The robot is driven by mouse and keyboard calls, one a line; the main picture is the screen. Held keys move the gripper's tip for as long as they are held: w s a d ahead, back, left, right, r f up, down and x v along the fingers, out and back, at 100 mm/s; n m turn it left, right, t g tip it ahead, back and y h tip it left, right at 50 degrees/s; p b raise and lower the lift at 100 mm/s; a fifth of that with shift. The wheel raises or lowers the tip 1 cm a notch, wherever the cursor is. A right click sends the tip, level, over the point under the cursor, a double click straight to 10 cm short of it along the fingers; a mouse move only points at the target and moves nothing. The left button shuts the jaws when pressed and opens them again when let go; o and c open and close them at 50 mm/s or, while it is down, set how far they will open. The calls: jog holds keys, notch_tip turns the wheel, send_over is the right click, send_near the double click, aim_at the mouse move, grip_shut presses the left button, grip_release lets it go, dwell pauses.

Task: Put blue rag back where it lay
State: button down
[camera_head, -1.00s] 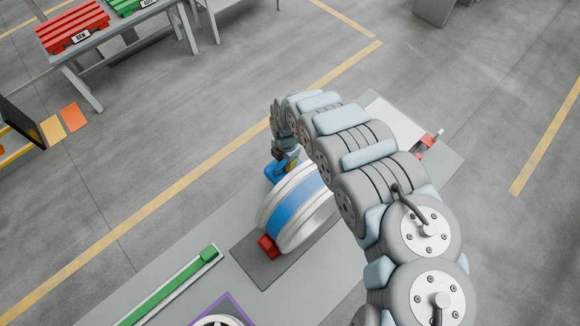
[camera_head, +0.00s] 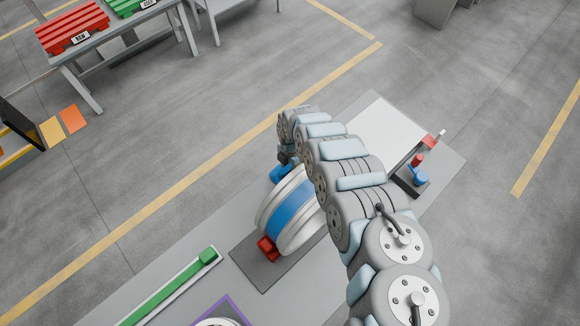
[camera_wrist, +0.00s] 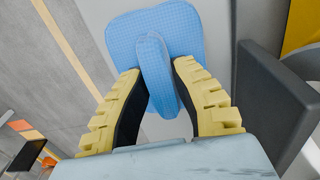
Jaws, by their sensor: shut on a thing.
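The blue rag (camera_wrist: 160,35) is a textured cloth pinched in a raised fold between the yellow-padded fingers of my gripper (camera_wrist: 155,80) in the wrist view. The rest of the rag spreads out beyond the fingertips. Whether it touches the surface below I cannot tell. In the head view a small blue part of the rag (camera_head: 279,173) shows just behind the wheel (camera_head: 300,232), which has a blue band and stands upright.
A dark block (camera_wrist: 268,95) stands close to the right of the gripper. A red block (camera_head: 267,248) touches the wheel's base. A green bar (camera_head: 172,287) lies front left. A dark stand (camera_head: 408,187) with red and blue parts is on the right, near a white panel (camera_head: 375,128).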

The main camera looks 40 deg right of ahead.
jog(key=shift+f, duration=0.25)
jog(key=c, duration=1)
grip_release()
jog(key=shift+d+r, duration=0.2)
jog(key=shift+r, duration=1.6)
notch_tip(320, 180, up, 9)
jog(key=p, duration=0.1)
jog(key=shift+f+p, duration=0.15)
jog(key=shift+p, duration=0.25)
jog(key=shift+s, duration=0.1)
